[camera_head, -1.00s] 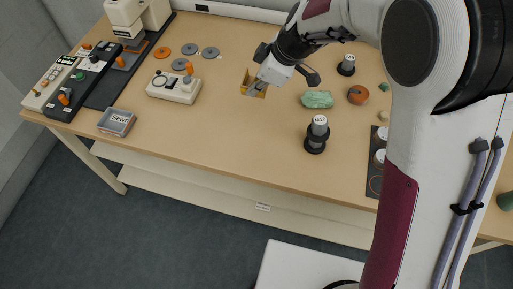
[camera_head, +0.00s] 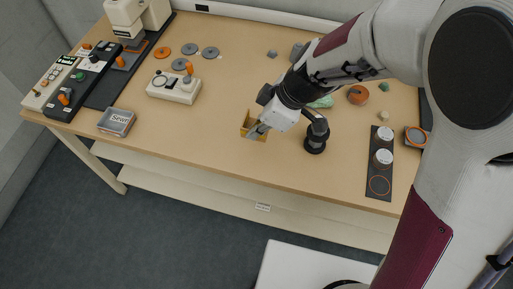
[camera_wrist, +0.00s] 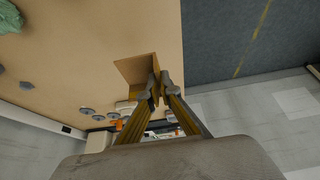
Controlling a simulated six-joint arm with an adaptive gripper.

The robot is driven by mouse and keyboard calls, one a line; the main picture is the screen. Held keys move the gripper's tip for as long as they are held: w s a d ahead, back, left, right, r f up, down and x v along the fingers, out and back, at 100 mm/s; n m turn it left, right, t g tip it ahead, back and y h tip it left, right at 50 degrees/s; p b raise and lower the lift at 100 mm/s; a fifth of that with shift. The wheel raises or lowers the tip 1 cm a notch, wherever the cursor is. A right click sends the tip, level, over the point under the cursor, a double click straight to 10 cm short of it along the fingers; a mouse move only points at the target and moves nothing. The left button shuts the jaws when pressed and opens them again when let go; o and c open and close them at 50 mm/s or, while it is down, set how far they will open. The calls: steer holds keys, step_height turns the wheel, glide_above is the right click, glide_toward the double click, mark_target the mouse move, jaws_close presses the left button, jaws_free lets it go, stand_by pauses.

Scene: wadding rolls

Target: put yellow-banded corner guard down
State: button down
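The yellow-banded corner guard (camera_head: 246,122) is a small angled tan piece with yellow on it. It is at my gripper's fingertips over the middle of the table in the head view. In the wrist view the corner guard (camera_wrist: 136,68) shows one flat brown face beside the fingers. My gripper (camera_head: 261,127) is shut on it; in the wrist view the gripper's fingertips (camera_wrist: 160,78) are close together at its edge. The fingers hide part of the guard. I cannot tell whether its lower edge touches the table.
A dark spool (camera_head: 315,139) stands close right of my gripper. A green crumpled lump (camera_head: 322,102) is partly hidden behind my arm. A white control box (camera_head: 174,88) and a grey labelled tray (camera_head: 117,122) are left. A dark mat (camera_head: 379,169) lies right. The table front is clear.

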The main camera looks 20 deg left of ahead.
mark_target(260, 140)
steer(key=shift+f, duration=0.1)
steer(key=shift+f, duration=3.05)
steer(key=shift+f, duration=1.85)
steer(key=shift+f, duration=0.15)
steer(key=c, duration=2.3)
jaws_free()
